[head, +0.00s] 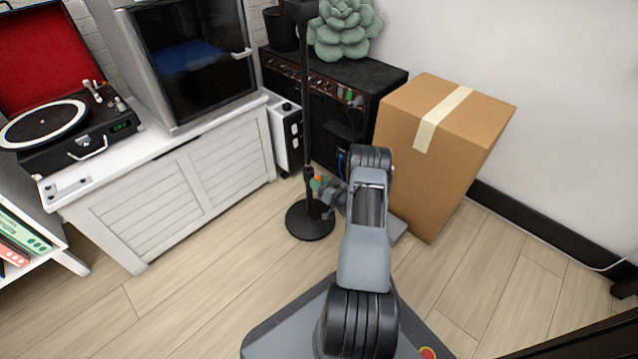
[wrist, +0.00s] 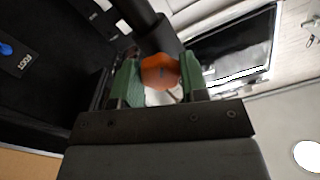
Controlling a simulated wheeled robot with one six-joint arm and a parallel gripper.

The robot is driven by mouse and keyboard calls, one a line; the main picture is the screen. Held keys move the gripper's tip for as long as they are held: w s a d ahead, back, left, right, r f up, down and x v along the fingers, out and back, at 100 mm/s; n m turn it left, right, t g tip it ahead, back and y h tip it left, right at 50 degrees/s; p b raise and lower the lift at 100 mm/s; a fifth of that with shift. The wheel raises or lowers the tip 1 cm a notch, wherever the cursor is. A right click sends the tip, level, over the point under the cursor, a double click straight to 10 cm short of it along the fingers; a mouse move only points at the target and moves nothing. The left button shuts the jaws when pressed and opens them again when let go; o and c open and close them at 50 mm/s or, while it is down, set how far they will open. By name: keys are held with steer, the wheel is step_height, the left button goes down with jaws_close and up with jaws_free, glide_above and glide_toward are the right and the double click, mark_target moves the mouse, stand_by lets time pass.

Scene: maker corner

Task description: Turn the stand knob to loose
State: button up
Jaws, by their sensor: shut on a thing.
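The black stand (head: 306,110) rises upright from a round base (head: 310,222) on the floor. Its orange knob (wrist: 160,71) is on the pole and shows as a small orange spot in the head view (head: 316,184). My gripper (head: 322,186) reaches the pole from the right at knob height. In the wrist view, its green-padded fingers (wrist: 160,84) are on both sides of the knob and shut on it. The pole (wrist: 150,25) runs up past the fingertips. No marking for the knob's setting can be made out.
A black amplifier (head: 330,130) with a plant on top stands behind the pole. A cardboard box (head: 440,150) is close to the right of my arm. A white cabinet (head: 180,190) with a turntable (head: 70,120) is at the left. The floor in front is clear.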

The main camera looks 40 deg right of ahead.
steer(key=o, duration=0.9)
steer(key=shift+o, duration=0.2)
steer(key=s+d+p, duration=0.2)
steer(key=s+p, duration=0.2)
steer(key=s, duration=0.9)
steer(key=shift+s+d, duration=0.2)
steer(key=shift+s, duration=0.1)
